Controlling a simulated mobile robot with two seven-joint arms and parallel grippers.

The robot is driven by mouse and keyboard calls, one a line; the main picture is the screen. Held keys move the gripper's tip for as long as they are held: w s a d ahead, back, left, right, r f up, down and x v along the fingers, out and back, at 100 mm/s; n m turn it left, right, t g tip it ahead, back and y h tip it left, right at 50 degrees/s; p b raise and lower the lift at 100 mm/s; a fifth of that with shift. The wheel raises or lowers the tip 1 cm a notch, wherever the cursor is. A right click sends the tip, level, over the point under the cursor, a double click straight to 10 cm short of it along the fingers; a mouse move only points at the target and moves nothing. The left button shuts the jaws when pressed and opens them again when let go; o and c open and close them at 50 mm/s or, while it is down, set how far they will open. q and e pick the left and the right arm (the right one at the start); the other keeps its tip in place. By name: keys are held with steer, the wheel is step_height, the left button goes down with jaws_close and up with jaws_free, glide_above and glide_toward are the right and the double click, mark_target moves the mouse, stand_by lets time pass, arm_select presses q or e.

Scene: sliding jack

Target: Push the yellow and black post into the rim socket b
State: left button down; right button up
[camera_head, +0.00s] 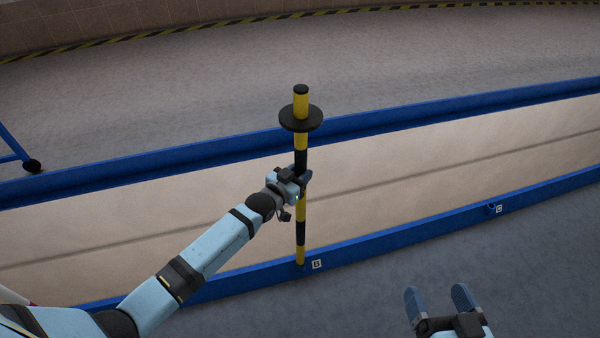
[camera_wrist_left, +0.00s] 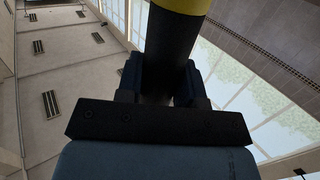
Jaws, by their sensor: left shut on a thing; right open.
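The yellow and black post (camera_head: 300,215) stands about upright in the head view, with a black disc (camera_head: 301,119) near its top. My left gripper (camera_head: 303,177) is shut on the post below the disc. In the left wrist view the post (camera_wrist_left: 170,45) rises between the left fingers (camera_wrist_left: 163,82). The lower end of the post meets the near blue rim beside the label B (camera_head: 317,264). The socket there is hidden, so I cannot tell whether the post is inside it. My right gripper (camera_head: 437,300) is open and empty at the lower right.
The near blue rim (camera_head: 400,233) runs across the picture, with a small blue socket (camera_head: 491,207) beside label C (camera_head: 499,209). A far blue rail (camera_head: 150,163) runs behind a beige strip. Grey floor is clear around the right gripper. A blue frame with a black wheel (camera_head: 32,166) stands at left.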

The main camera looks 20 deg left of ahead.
arm_select(q)
steer(key=c, duration=0.7)
jaws_free()
steer(key=shift+f, duration=0.15)
arm_select(e)
step_height(320, 180, up, 5)
steer(key=a+t+y, duration=0.1)
arm_select(q)
steer(key=p+v, duration=0.3)
steer(key=v, duration=1)
steer(key=shift+s+a+p, duration=0.1)
steer(key=shift+s+p, duration=0.25)
arm_select(e)
step_height(320, 180, down, 7)
steer(key=s+d+g+h, duration=0.1)
steer(key=d+g+h, duration=0.1)
steer(key=d+g, duration=0.1)
steer(key=shift+f, duration=0.2)
steer(key=shift+s, duration=0.1)
